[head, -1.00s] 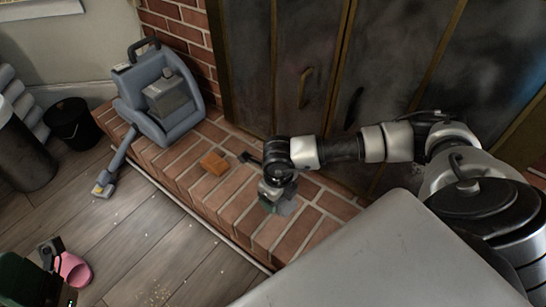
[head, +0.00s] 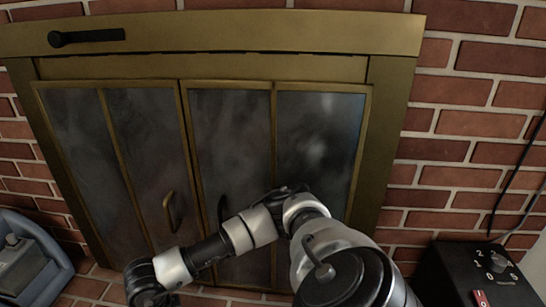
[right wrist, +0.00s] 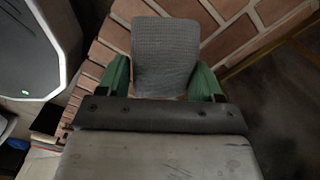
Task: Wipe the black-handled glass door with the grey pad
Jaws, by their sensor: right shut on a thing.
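The black-handled glass door (head: 230,135) is the right half of the brass-framed fireplace doors. Its dark handle (head: 222,208) is near its left edge, and pale smudges show on its right pane. My right arm crosses the lower part of this door. In the right wrist view my right gripper (right wrist: 163,76) has its green fingers shut on the grey pad (right wrist: 166,45), with brick beyond it. In the head view the gripper and pad are hidden or below the picture's edge. My left gripper is not in view.
The left glass door (head: 145,140) has a brass handle (head: 170,208). A black lever (head: 85,38) is on the top brass bar. A blue-grey machine (head: 30,265) stands at lower left. A black box with a dial (head: 480,275) and cables stand at lower right.

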